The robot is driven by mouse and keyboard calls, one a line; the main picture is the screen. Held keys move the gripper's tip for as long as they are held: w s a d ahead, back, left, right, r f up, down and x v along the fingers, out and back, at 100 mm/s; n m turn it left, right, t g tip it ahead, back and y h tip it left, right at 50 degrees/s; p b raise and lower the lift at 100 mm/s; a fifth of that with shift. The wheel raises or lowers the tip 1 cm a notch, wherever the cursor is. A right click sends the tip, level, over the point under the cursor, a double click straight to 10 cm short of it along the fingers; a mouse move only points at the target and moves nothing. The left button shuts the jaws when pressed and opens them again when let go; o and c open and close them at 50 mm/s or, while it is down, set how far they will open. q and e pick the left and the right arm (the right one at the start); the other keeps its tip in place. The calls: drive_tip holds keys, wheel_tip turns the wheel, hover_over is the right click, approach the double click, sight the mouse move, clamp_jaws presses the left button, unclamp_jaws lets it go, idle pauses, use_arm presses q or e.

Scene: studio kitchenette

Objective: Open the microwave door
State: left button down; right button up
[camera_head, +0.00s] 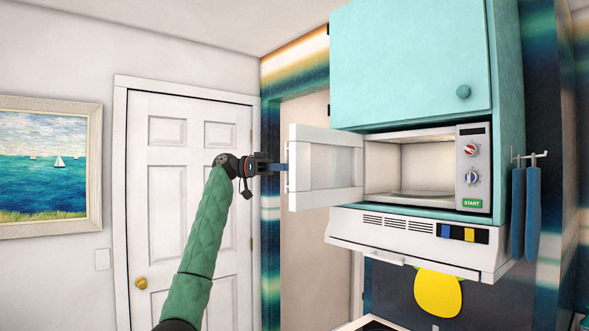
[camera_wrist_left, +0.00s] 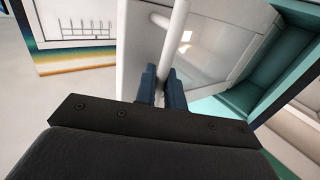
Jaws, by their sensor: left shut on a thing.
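The microwave (camera_head: 420,168) is built in below a teal cabinet, and its inside is visible and looks empty. Its white door (camera_head: 306,190) stands wide open, swung out to the left. My left gripper (camera_head: 284,167) is at the door's outer left edge. In the left wrist view, my left gripper (camera_wrist_left: 161,88) has its two blue fingers closed around the white bar handle (camera_wrist_left: 173,40) of the door. In the head view the handle is mostly hidden. My right gripper does not show in either view.
A teal cabinet (camera_head: 412,62) hangs above the microwave. A white range hood (camera_head: 420,240) juts out below it. Blue towels (camera_head: 525,212) hang at the right. A white room door (camera_head: 188,200) stands behind my left arm.

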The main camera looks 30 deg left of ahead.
use_arm(q)
drive_tip(key=a, duration=0.1)
drive_tip(key=w+a, duration=0.1)
drive_tip(key=shift+w+a, duration=0.1)
drive_tip(key=shift+a, duration=0.3)
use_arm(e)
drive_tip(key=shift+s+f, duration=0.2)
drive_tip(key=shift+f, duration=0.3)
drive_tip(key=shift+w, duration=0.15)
